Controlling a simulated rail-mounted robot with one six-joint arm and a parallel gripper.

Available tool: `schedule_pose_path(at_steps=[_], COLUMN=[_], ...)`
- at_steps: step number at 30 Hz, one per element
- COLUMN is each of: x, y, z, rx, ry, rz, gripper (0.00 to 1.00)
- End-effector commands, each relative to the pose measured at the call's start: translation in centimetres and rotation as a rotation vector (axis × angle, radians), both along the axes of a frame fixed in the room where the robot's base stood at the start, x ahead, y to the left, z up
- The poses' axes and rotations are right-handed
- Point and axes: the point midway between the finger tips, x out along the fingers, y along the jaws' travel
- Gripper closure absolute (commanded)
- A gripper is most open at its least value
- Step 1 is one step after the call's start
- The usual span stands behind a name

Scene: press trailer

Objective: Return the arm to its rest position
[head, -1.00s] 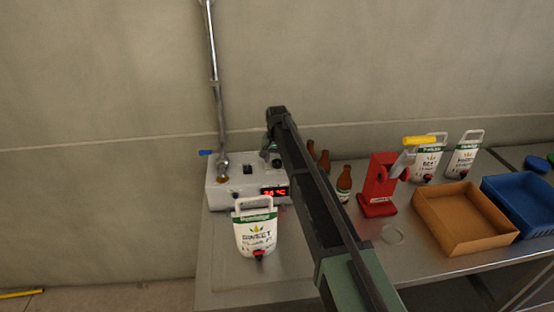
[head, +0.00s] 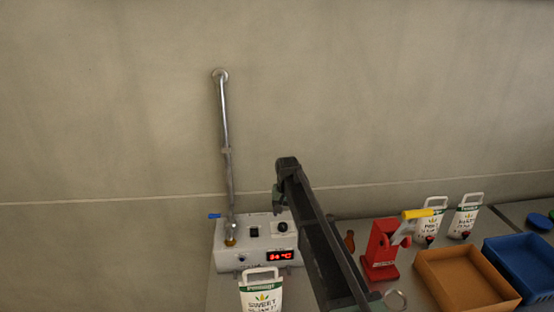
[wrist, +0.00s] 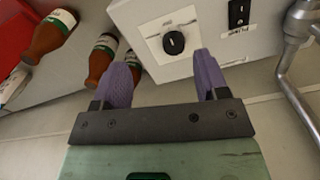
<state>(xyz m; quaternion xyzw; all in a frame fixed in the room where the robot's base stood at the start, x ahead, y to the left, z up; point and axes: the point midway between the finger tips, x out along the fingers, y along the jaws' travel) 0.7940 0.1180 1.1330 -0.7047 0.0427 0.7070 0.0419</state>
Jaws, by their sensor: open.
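My arm (head: 325,235) reaches up from the bottom of the head view. In that view my gripper is mostly hidden near the arm's bent end, beside the white machine. In the wrist view my gripper (wrist: 160,75) shows two purple fingers set wide apart with nothing between them. The white machine (wrist: 185,40) with a black knob lies beyond the fingers. In the head view this machine (head: 230,260) has a red lit display.
A white pouch (head: 262,295) stands before the machine. Brown bottles (wrist: 52,35) are near the left finger. A red press (head: 381,250), an orange-brown tray (head: 425,272), a blue bin (head: 494,254) and two white pouches (head: 430,222) stand right. A metal pipe (head: 226,150) rises from the machine.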

Motion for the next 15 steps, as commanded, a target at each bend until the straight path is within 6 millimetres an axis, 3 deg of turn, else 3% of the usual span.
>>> schedule_pose_path(at_steps=[1, 3, 6, 9, 12, 15], x=[-5.5, -12.1, -21.2, -28.6, -33.0, -33.8], y=[-1.6, -3.8, -6.9, -9.3, -10.7, -11.7], z=[-1.1, -2.5, -4.7, -6.7, -8.1, -9.1], rx=[-0.001, -0.001, 0.0, 0.0, 0.0, -0.001], ry=[0.0, 0.0, 0.0, 0.0, 0.0, 0.0], rz=[0.039, 0.1, 0.159, 0.173, 0.15, 0.125], gripper=[0.33, 0.33, 0.33, 0.33, 0.33, 0.33])
